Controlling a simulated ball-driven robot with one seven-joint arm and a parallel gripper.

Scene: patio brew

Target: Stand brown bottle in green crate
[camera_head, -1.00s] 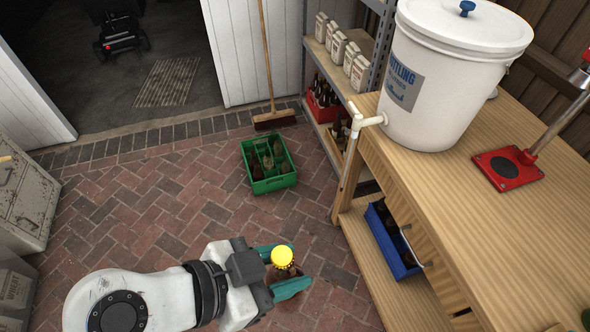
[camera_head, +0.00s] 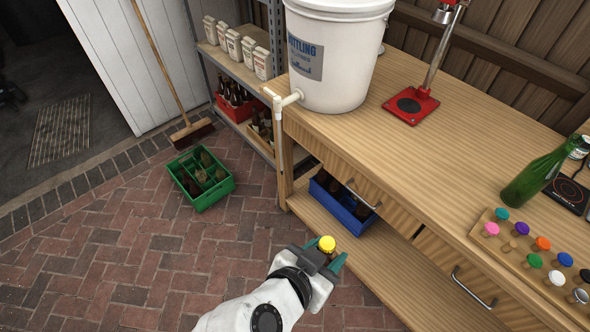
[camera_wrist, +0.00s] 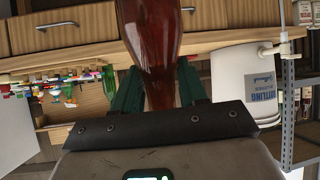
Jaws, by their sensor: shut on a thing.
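A brown bottle with a yellow cap (camera_head: 326,244) is held in my gripper (camera_head: 328,262), in front of the workbench. In the wrist view the brown bottle (camera_wrist: 152,40) stands between the two teal fingers of my gripper (camera_wrist: 155,90), which are shut on it. The green crate (camera_head: 203,192) sits on the brick floor left of the workbench, up and to the left of my gripper in the head view. It has dividers and holds several bottles in its compartments. Which compartments are empty is hard to tell.
A wooden workbench (camera_head: 420,150) bears a white bucket (camera_head: 330,60), a red-based stand (camera_head: 411,106) and a green bottle (camera_head: 540,172). A blue crate (camera_head: 345,208) sits on its lower shelf. A red crate (camera_head: 238,102) is on the metal shelving. A broom (camera_head: 190,134) leans behind the green crate.

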